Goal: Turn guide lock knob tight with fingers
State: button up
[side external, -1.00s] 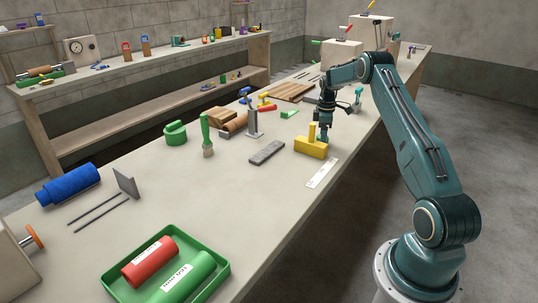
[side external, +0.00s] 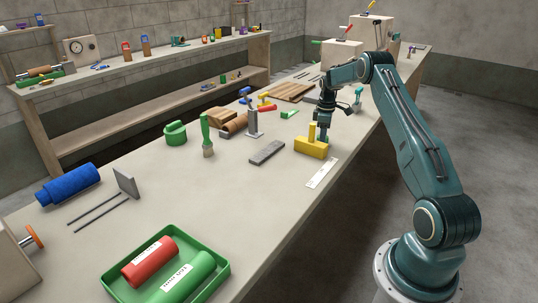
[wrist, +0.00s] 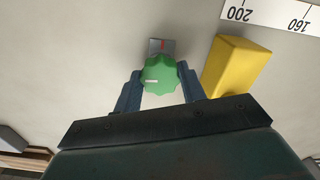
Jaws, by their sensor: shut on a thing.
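The guide lock knob (wrist: 159,75) is green with a scalloped edge and a small white mark; it sits between my two fingers in the wrist view. A small grey block with a red line (wrist: 162,46) shows just beyond it. My gripper (wrist: 160,90) is shut on the knob, with a blue finger at each side. In the side view my gripper (side external: 323,137) points down at the bench, just behind a yellow block (side external: 311,148). The knob is hidden there. The yellow block also stands right of the knob in the wrist view (wrist: 236,66).
A white scale strip (side external: 321,173) lies on the bench near its front edge. A grey bar (side external: 267,152) lies left of the yellow block. A green tray (side external: 222,267) holds red and green rolls. The bench between tray and grey bar is clear.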

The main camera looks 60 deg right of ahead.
jog(key=m, duration=0.4)
jog(key=shift+m, duration=0.4)
jog(key=m, duration=0.4)
jog(key=shift+m, duration=0.3)
jog(key=m, duration=0.9)
jog(key=shift+a, duration=0.1)
jog(key=shift+m, duration=0.3)
jog(key=o, duration=1)
jog(key=shift+c, duration=0.2)
jog(key=shift+r, duration=0.15)
